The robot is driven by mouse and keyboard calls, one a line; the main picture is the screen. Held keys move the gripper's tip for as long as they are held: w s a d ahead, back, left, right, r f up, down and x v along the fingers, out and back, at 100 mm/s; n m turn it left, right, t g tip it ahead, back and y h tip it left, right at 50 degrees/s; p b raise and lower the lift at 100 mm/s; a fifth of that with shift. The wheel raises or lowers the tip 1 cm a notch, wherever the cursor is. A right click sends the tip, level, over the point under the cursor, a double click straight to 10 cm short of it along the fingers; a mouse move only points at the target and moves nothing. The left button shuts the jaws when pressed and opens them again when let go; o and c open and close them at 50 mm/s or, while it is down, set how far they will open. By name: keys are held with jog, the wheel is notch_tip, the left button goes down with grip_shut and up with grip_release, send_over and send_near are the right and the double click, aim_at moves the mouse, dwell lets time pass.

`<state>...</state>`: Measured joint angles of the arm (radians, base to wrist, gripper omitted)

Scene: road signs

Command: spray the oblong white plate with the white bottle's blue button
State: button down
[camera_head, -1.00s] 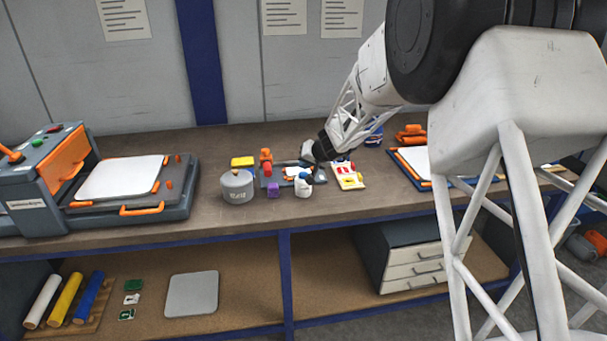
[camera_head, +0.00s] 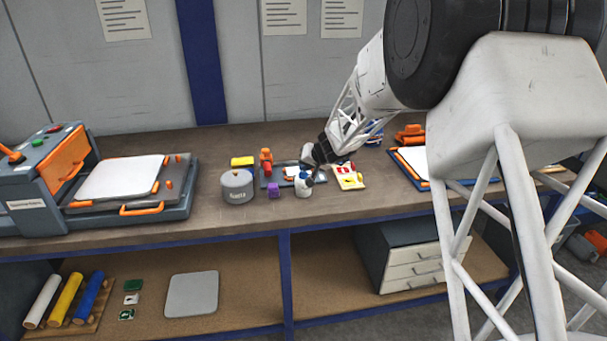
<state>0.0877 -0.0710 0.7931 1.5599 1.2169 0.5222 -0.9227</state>
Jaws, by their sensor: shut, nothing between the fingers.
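The white bottle (camera_head: 304,187) stands upright on the bench in front of a dark tray-like fixture (camera_head: 270,181). Its blue button is too small and too covered to make out. A small white plate (camera_head: 290,171) lies on the fixture, just behind and left of the bottle; the bottle and my gripper hide part of it. My gripper (camera_head: 314,174) is shut and empty. Its dark fingertips point down right at the bottle's top; I cannot tell whether they touch it.
A grey pot (camera_head: 237,187), a purple block (camera_head: 273,190) and a yellow block (camera_head: 243,161) stand left of the bottle. A sign card (camera_head: 348,177) lies close on the right. A press (camera_head: 130,190) fills the left end. The bench front is clear.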

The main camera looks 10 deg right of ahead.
aim_at(305, 173)
jog(key=shift+f, duration=0.25)
dwell(0.3)
jog(key=shift+r, duration=0.8)
jog(key=shift+r, duration=0.15)
notch_tip(305, 173, up, 6)
jog(key=shift+f, duration=0.15)
dwell(0.8)
dwell(0.6)
